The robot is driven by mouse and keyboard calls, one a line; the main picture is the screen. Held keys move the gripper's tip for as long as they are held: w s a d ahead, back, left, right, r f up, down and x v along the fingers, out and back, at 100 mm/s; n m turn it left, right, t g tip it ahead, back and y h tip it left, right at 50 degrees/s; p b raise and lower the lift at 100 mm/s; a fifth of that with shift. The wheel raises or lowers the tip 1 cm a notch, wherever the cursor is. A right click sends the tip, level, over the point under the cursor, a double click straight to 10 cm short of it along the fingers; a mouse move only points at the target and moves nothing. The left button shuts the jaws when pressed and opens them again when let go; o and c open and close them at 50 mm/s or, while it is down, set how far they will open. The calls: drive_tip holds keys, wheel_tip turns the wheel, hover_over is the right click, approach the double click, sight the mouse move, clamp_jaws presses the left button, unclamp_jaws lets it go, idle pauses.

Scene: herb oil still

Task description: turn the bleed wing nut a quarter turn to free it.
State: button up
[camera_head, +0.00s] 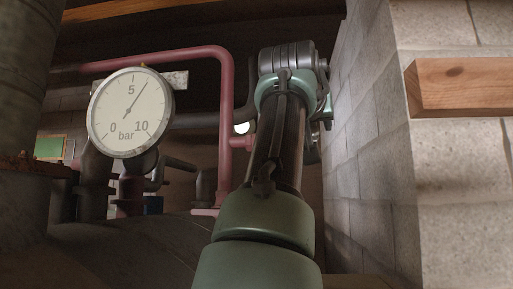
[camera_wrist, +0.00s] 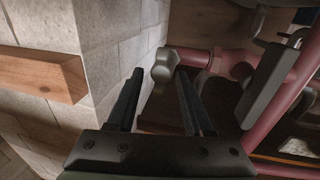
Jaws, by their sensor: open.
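A pale, rounded grey-beige fitting (camera_wrist: 164,66), likely the bleed wing nut, shows in the wrist view at the left end of a red pipe. My gripper (camera_wrist: 160,74) is open and empty. Its two dark fingers point toward the fitting, which appears between and just beyond the fingertips. I cannot tell the exact gap. In the head view my own arm fills the middle and hides the gripper; I cannot make out the wing nut there.
A block wall (camera_head: 450,165) with a protruding wooden beam (camera_head: 465,86) stands close on the right of my arm; in the wrist view this beam (camera_wrist: 40,73) is left. A pressure gauge (camera_head: 130,113) and red pipe (camera_head: 227,110) stand left.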

drive_tip(key=shift+s+a+r, duration=0.1)
drive_tip(key=shift+s, duration=0.2)
drive_tip(key=shift+c, duration=0.6)
clamp_jaws()
